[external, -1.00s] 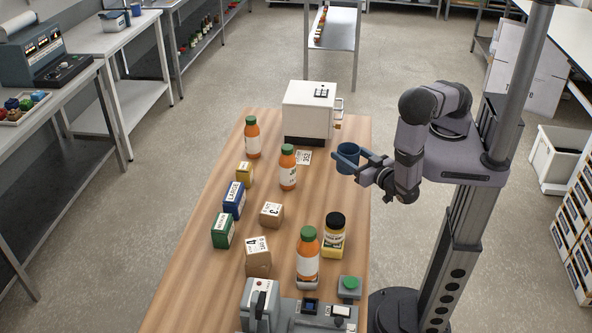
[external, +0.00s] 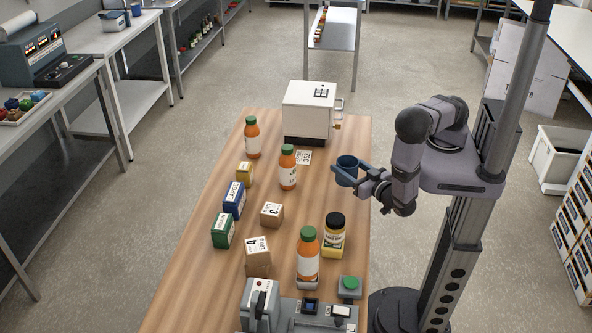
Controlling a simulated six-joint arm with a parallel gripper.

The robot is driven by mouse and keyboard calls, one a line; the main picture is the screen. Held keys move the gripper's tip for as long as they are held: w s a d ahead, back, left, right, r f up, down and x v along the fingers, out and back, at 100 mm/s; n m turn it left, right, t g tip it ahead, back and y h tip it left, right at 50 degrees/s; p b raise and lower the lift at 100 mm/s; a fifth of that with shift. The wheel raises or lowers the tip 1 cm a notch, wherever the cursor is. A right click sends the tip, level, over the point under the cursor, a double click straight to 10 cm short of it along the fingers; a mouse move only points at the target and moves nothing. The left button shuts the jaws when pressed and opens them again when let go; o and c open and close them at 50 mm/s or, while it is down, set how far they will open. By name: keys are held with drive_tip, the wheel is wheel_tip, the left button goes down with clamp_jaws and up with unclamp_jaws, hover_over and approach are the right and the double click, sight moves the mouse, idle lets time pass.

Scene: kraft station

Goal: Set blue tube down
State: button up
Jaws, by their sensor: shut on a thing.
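The blue tube (external: 346,162) is a short, dark blue, open-topped cylinder near the right edge of the wooden table (external: 200,262). My gripper (external: 349,177) reaches in from the right and is shut on the tube, with its fingers around the sides. The tube is upright, its open mouth facing up. The fingers hide part of its lower side, and I cannot tell whether its bottom touches the table.
A white box-shaped machine (external: 310,108) stands behind the tube. An orange bottle (external: 288,168) stands to its left, near a printed card (external: 304,158). A black-lidded jar (external: 334,236) is in front. Table around the tube is clear.

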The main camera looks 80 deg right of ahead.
drive_tip(key=shift+f+b, duration=1.95)
drive_tip(key=shift+f, duration=0.3)
drive_tip(key=shift+f, duration=0.15)
drive_tip(key=o, duration=1)
drive_tip(key=shift+f, duration=0.1)
drive_tip(key=shift+o, duration=0.4)
drive_tip(key=shift+v, duration=3.7)
